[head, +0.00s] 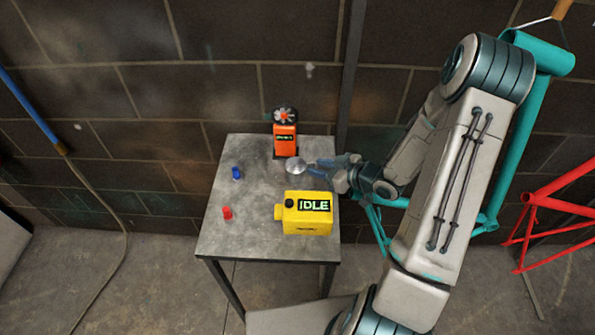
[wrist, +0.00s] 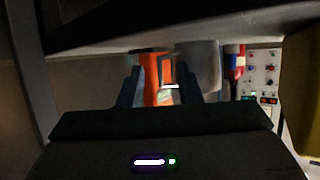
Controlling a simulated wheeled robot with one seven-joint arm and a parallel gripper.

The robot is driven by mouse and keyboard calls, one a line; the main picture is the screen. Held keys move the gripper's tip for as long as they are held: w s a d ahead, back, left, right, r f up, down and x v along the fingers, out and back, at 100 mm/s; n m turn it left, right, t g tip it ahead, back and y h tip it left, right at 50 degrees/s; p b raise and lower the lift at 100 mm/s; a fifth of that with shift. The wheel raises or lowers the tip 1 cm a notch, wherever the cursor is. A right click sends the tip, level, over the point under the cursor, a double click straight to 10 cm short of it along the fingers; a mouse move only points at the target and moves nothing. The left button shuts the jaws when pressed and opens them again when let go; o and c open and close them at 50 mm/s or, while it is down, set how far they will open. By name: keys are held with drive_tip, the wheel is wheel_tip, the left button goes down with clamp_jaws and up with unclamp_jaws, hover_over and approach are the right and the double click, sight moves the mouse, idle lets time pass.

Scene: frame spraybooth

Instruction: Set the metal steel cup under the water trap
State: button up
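A shiny steel cup (head: 295,167) stands on the grey table (head: 224,190), just in front of an orange unit (head: 285,140). The cup also shows in the wrist view (wrist: 202,66), which looks upside down, with a handle-like loop on its left. My gripper (head: 314,170) reaches in from the right, close beside the cup. In the wrist view its two fingers (wrist: 160,88) stand apart, with the orange unit showing behind the gap. One finger overlaps the cup's edge; contact cannot be told. I cannot tell for sure which unit is the water trap.
A yellow box (head: 308,222) with an IDLE display stands in front of the cup. A block wall is behind; a red frame (head: 545,215) is at right.

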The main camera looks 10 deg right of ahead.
clamp_jaws()
drive_tip(key=shift+r, duration=0.1)
wheel_tip(320, 180, up, 10)
idle(0.7)
